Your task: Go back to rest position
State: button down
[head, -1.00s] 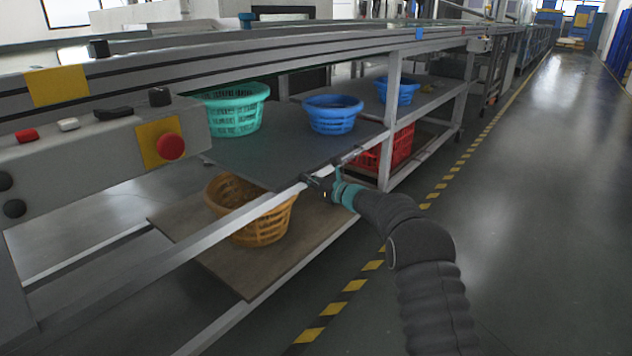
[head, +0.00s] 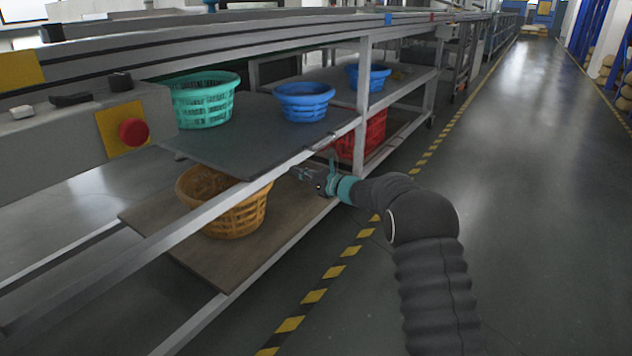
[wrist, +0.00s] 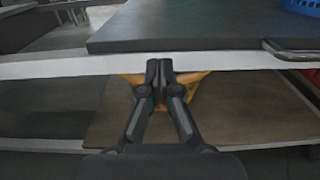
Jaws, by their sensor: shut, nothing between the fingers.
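My gripper (head: 306,176) is at the front edge of the shelving, beside the pale metal rail. In the wrist view its two fingers (wrist: 166,66) are together with nothing between them. They point toward the rail (wrist: 220,61), with the grey upper shelf board (wrist: 190,25) just above and the lower wooden shelf (wrist: 245,115) beneath. Part of an orange basket (wrist: 198,84) shows behind the fingers. Whether the fingertips touch the rail is unclear.
The upper shelf holds a green basket (head: 203,100) and blue baskets (head: 304,103). The orange basket (head: 225,205) and a red basket (head: 374,135) stand below. A control panel with a red button (head: 133,132) is at left. The floor (head: 530,180) at right is clear.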

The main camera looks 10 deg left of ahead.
jog(key=v, duration=0.7)
jog(key=s+f+n+g+h, duration=0.2)
jog(key=s+f+n+g, duration=0.2)
jog(key=s+f+n, duration=0.4)
jog(key=s+d+f+n+g+h+p, duration=0.1)
jog(key=s+d+n+g+h, duration=0.25)
jog(key=s, duration=0.45)
jog(key=s+d+r+n+t+h+p, duration=0.1)
jog(key=s+d+r+n+h+p, duration=0.15)
jog(key=s+d+r+n, duration=0.4)
jog(key=s+d+r+n+h+p, duration=0.1)
jog(key=s+d+r+h, duration=0.25)
jog(key=s+d, duration=0.6)
jog(key=s+d+r+n+t+h+p, duration=0.15)
jog(key=s+d+r+n+h, duration=0.35)
jog(key=s, duration=0.6)
jog(key=s+d+r+m+t+p, duration=0.1)
jog(key=s+d+r+t+p, duration=0.2)
jog(key=s+d+r, duration=0.2)
jog(key=v, duration=0.4)
jog(key=shift+s, duration=0.35)
